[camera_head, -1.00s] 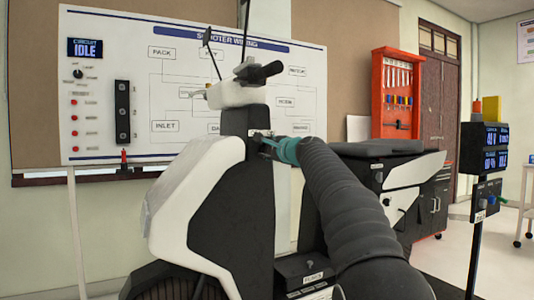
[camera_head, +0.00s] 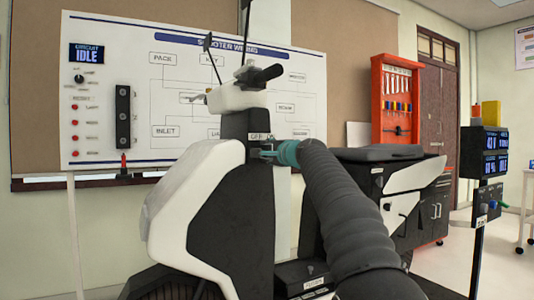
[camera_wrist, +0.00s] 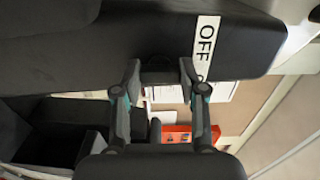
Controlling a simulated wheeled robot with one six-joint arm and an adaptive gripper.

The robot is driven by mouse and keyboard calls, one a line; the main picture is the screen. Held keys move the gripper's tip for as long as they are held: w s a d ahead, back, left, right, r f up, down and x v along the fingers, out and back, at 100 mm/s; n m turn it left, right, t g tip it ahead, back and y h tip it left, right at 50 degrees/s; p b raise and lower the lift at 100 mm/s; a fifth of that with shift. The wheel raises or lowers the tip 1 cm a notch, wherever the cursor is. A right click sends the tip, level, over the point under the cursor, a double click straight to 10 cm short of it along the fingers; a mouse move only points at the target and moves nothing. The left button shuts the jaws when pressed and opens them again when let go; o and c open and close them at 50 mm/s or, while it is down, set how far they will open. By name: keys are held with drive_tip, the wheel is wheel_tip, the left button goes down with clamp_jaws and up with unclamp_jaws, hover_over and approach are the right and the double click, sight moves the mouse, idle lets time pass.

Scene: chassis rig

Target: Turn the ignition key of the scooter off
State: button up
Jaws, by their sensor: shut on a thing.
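The scooter (camera_head: 190,205), white and black, stands in the middle of the head view. Its black steering column carries a white OFF/ON label (camera_head: 262,137), and the OFF part of the label (camera_wrist: 205,45) shows large in the wrist view. My gripper (camera_head: 266,153) is at the column just below this label. In the wrist view my gripper (camera_wrist: 159,72) has its two fingers on either side of a small dark part at the column's edge, which I take for the ignition key (camera_wrist: 158,70). The fingers and the dark surroundings hide most of the key, so its angle cannot be read.
A wiring board (camera_head: 225,75) behind the scooter has a display (camera_head: 86,53) reading CIRCUIT IDLE. A red tool cabinet (camera_head: 396,95) stands at the back right. A post with lit screens (camera_head: 484,150) stands at the right. The scooter seat (camera_head: 378,153) lies beside my arm.

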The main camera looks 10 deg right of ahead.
drive_tip(key=o, duration=1.1)
drive_tip(key=shift+o, duration=0.2)
drive_tip(key=v, duration=1.2)
drive_tip(key=shift+a, duration=0.1)
